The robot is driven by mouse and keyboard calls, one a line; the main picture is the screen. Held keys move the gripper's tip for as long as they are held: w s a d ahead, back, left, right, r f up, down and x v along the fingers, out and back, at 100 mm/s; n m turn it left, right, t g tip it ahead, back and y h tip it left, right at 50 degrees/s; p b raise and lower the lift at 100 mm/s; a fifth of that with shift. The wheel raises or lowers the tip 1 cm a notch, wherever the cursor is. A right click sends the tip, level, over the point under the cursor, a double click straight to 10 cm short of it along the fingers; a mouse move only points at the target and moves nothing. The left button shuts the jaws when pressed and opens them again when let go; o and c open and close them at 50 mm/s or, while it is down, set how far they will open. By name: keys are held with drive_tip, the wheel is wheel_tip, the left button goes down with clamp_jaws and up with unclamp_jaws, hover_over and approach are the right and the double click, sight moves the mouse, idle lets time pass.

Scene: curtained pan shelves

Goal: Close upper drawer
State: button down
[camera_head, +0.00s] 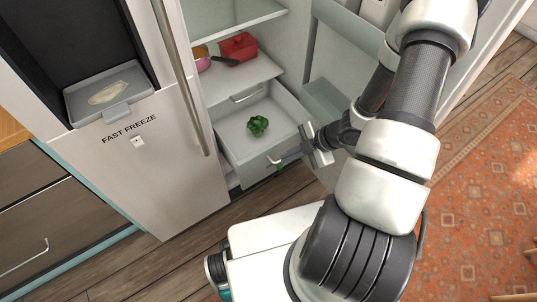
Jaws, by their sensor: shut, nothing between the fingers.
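A pale drawer (232,147) is pulled out of the open fridge, below the shelves. A green leafy vegetable (258,126) lies inside it. A thin handle (246,95) shows at the back, just under the lower shelf; I cannot tell whether it belongs to a second, closed drawer. My gripper (275,161) is shut and empty at the right part of the pulled-out drawer's front. Its fingers point left across that front; I cannot tell whether they touch it. My gripper hides the front's right end.
The right fridge door (330,98) stands open behind my arm. A red pot (238,48) and a pinkish pan (202,59) sit on a shelf. The left door (152,165) is shut. Wood floor (150,262) and a patterned rug (480,190) lie around.

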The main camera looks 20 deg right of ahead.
drive_tip(key=b, duration=0.4)
approach(255, 161)
wheel_tip(255, 161, down, 4)
drive_tip(key=s+a, duration=0.1)
drive_tip(key=s, duration=0.1)
drive_tip(key=w, duration=0.1)
drive_tip(key=w+a, duration=0.1)
drive_tip(key=w, duration=0.1)
drive_tip(key=shift+w+a+r, duration=0.15)
drive_tip(key=shift+r, duration=0.2)
